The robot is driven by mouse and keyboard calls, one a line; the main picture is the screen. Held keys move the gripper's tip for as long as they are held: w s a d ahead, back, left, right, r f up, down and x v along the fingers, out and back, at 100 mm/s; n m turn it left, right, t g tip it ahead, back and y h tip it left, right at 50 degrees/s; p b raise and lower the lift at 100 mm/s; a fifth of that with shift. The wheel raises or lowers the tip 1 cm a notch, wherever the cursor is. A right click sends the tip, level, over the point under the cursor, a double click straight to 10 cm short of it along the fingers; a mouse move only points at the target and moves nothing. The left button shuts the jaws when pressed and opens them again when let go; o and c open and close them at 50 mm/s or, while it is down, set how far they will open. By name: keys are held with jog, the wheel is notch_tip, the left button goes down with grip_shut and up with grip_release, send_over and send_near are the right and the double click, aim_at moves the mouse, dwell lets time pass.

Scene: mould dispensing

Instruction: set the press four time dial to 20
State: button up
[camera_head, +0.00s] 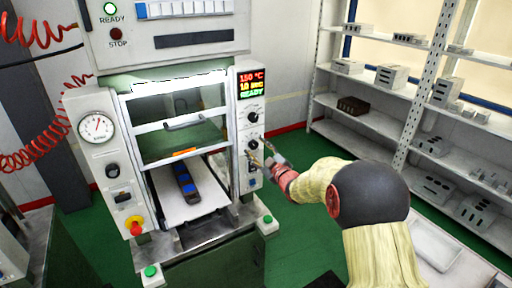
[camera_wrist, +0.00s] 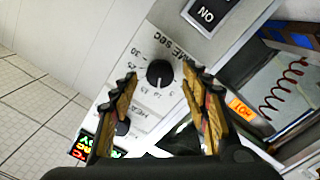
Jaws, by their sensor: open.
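The time dial (camera_wrist: 160,73) is a round black knob on a pale panel, with "TIME SEC" and numbers printed around it. Its pointer setting is too small to read surely. In the head view the time dial (camera_head: 253,144) is the second knob below the display. My gripper (camera_wrist: 160,84) is open, its two ribbed golden fingers on either side of the dial in the wrist view; I cannot tell whether they touch it. In the head view my gripper (camera_head: 262,156) is at the panel, just below the dial. The press display (camera_head: 252,84) shows 150 °C, a time line and READY.
Another knob (camera_wrist: 123,128) lies between the time dial and the display. An ON switch (camera_wrist: 207,15) is on the other side. The press has a mould (camera_head: 184,184) on its lower plate and a red emergency button (camera_head: 136,225). Shelves (camera_head: 375,122) stand to the right.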

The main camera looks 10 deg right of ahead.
jog(key=shift+w+a, duration=0.2)
jog(key=shift+w, duration=0.4)
jog(key=c, duration=0.3)
jog(key=c, duration=0.8)
jog(key=shift+c, duration=0.2)
jog(key=shift+m, duration=0.4)
jog(key=m, duration=0.4)
jog(key=shift+r+m, duration=0.15)
jog(key=shift+m, duration=0.15)
jog(key=m+p, duration=0.1)
jog(key=m, duration=0.5)
jog(key=shift+d+g+p, duration=0.1)
jog(key=shift+g+p, duration=0.2)
jog(key=shift+p, duration=0.1)
